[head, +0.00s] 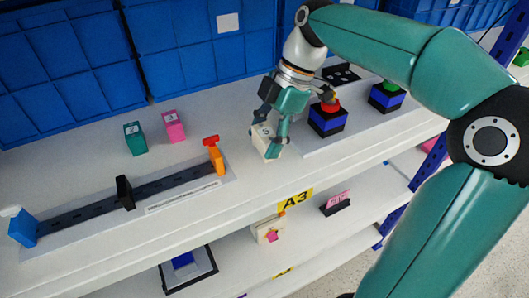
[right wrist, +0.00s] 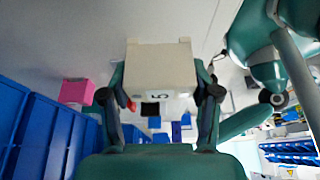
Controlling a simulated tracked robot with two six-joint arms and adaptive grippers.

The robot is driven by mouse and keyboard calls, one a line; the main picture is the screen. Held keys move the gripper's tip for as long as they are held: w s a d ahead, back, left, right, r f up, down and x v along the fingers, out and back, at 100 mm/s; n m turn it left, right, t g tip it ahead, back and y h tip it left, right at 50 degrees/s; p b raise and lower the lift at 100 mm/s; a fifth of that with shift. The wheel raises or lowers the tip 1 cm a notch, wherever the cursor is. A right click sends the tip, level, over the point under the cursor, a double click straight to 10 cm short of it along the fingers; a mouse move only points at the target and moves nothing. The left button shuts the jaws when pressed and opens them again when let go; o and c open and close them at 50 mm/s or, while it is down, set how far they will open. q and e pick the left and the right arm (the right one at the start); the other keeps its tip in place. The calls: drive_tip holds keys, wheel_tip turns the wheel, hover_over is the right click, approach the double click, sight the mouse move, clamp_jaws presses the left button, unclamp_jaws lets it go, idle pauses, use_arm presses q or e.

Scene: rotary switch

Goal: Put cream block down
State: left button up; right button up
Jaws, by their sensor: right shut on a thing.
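My right gripper (head: 268,134) is shut on the cream block (head: 265,143), above the upper white shelf (head: 90,180). The block sits between the fingers near the shelf's front part, right of the orange post and left of the switch board. Its lower end is at or just over the shelf; I cannot tell if it touches. In the right wrist view the cream block (right wrist: 160,66) fills the space between both fingers, with a marked label on its lower face. My left gripper is not in view.
A teal block (head: 134,138) and a pink block (head: 174,126) stand behind. A slider track (head: 150,190) with an orange post (head: 216,160) lies left. A blue box with a red knob (head: 328,118) is close right. Blue bins (head: 190,50) line the back.

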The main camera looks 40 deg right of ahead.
sight(267, 165)
drive_tip(key=shift+s+f, duration=0.1)
drive_tip(key=shift+f, duration=2.1)
drive_tip(key=o, duration=1.2)
drive_tip(key=shift+c, duration=0.2)
drive_tip(key=shift+r, duration=0.1)
drive_tip(key=p+v, duration=0.1)
drive_tip(key=v, duration=1.1)
